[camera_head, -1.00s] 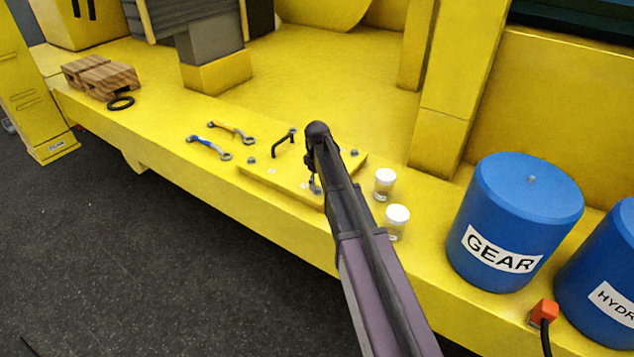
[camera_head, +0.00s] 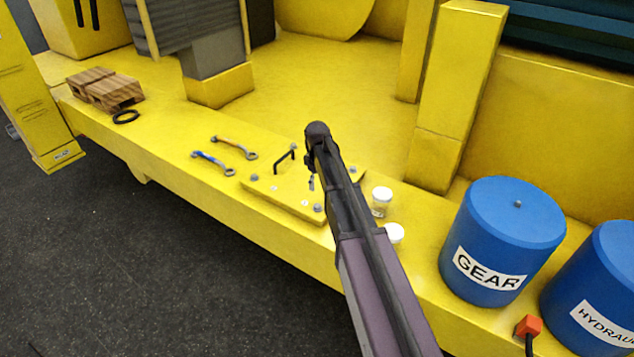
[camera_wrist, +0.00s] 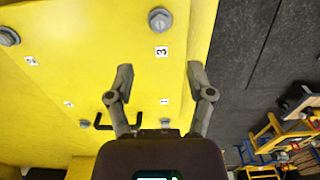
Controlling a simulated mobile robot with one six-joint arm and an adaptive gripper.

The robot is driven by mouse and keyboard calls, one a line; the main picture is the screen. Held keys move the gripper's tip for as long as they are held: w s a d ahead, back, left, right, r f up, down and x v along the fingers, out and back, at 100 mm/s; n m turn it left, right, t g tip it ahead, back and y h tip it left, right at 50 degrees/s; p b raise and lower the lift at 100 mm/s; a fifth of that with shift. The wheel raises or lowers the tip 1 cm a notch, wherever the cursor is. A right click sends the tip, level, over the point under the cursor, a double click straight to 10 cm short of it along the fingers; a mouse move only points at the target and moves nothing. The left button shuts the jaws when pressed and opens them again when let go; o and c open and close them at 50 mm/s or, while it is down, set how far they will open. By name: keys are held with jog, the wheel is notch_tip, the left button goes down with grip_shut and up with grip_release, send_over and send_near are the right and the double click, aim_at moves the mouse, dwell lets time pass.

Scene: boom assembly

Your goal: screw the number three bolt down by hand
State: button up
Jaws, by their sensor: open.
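The number three bolt (camera_wrist: 160,20) is a grey hex-head bolt with a washer, standing in the yellow plate (camera_wrist: 100,80) beside its "3" label (camera_wrist: 162,52). In the head view I take it to be the bolt (camera_head: 319,208) at the plate's front right corner. My gripper (camera_wrist: 161,74) is open and empty, its two fingers spread. In the wrist picture its tips lie below the label and apart from the bolt. In the head view my arm hides part of the plate. How far the bolt stands up from the plate I cannot tell.
Other bolts stand at the plate's corners, with a black handle (camera_head: 285,160) between them. Two wrenches (camera_head: 212,162) lie left of the plate. White-lidded jars (camera_head: 382,200) and a blue GEAR drum (camera_head: 500,235) stand to the right. Dark floor (camera_head: 150,270) lies beyond the ledge's front edge.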

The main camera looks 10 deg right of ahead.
jog(key=s+f+m+b, duration=0.3)
jog(key=s, duration=0.5)
jog(key=s+f+m+b, duration=0.3)
jog(key=s+b, duration=0.1)
jog(key=s, duration=0.5)
jog(key=s+f+m+b, duration=0.3)
jog(key=s, duration=0.6)
jog(key=shift+s+d+f, duration=0.2)
jog(key=shift+s+f, duration=0.05)
jog(key=shift+f, duration=0.05)
